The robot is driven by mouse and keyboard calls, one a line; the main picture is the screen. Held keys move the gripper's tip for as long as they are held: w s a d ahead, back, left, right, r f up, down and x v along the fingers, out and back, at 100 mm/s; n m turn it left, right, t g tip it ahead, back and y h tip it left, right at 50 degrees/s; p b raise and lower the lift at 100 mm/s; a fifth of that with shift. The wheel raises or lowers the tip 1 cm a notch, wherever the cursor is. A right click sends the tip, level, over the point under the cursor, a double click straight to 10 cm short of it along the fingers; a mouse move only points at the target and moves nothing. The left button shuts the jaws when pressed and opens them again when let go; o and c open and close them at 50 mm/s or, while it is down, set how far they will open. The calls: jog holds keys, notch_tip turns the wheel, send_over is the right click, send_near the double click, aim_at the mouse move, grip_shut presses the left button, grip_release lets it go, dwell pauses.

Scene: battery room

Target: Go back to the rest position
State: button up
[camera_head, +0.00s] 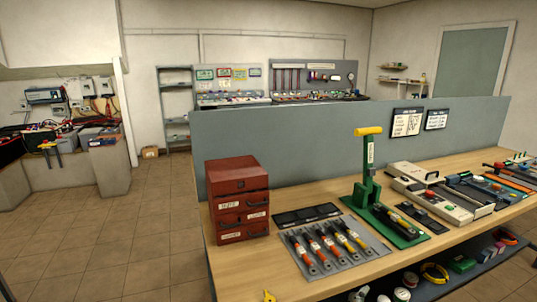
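My gripper does not show in the head view. The task names no object. The nearest thing is a wooden workbench (262,272) at the right, with a grey upright panel (300,150) along its back. A red drawer box (237,178) stands at its left end. A green press with a yellow handle (368,165) stands upright near the middle. A grey tray (352,262) holding several tools with red, orange and yellow handles lies in front of it.
Tiled floor (130,235) is open left of the bench. Batteries and cables (70,135) sit on a ledge at the far left. A grey shelf rack (175,110) and tool boards (310,78) stand at the back. White devices (440,195) lie on the bench's right; a lower shelf (470,265) holds small items.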

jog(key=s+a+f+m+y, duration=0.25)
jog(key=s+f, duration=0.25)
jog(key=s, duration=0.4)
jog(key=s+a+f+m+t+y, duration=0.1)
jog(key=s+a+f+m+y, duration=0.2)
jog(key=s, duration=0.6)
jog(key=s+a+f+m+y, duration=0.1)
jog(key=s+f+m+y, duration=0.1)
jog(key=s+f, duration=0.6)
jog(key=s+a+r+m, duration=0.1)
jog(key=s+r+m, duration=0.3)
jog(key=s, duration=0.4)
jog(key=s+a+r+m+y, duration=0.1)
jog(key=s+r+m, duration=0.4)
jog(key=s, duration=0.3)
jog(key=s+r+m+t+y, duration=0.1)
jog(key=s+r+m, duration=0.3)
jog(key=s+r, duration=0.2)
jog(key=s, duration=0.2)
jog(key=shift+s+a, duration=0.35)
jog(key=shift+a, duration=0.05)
